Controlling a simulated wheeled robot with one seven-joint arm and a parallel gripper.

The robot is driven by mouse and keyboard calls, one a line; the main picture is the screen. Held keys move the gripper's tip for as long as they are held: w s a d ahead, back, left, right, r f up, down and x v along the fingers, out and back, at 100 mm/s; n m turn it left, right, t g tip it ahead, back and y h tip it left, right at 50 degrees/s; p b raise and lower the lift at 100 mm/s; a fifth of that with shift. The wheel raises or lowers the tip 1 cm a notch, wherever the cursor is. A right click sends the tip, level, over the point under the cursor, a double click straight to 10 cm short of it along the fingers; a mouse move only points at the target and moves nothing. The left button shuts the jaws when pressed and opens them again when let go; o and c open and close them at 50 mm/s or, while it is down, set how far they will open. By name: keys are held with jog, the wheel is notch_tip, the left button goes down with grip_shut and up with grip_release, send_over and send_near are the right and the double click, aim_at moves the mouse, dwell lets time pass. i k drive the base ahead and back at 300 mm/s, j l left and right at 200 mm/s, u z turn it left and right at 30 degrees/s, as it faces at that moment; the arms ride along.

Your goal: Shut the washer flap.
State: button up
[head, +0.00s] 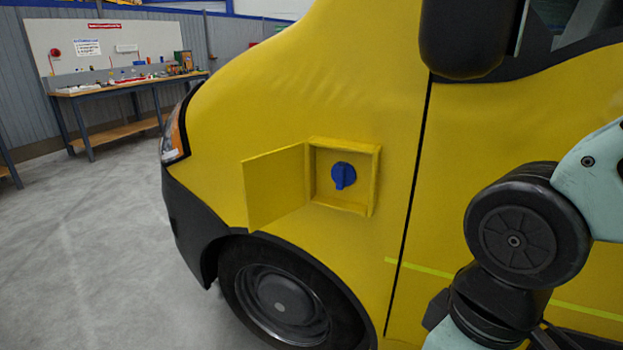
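The washer flap (274,186) is a flat yellow panel on the side of a yellow van (310,75). It stands open, swung out to the left from the left edge of a shallow square recess (343,208). A blue cap (343,175) sits inside the recess. My arm shows at the right, in front of the van's door and apart from the flap. My gripper is outside the picture.
The van's front wheel (290,300) is below the flap, and a black mirror (462,38) juts out at the upper right. A workbench (125,88) with small items stands at the back left. The grey floor (85,240) at the left is clear.

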aim_at(274, 182)
jog(key=i+j+z, duration=0.1)
jog(key=j+z, duration=0.85)
jog(key=j, duration=0.65)
jog(key=j+z, duration=0.1)
jog(key=j, duration=0.65)
jog(key=k+j+z, duration=0.15)
jog(key=j, duration=0.6)
jog(key=j+z, duration=0.1)
jog(key=j, duration=0.65)
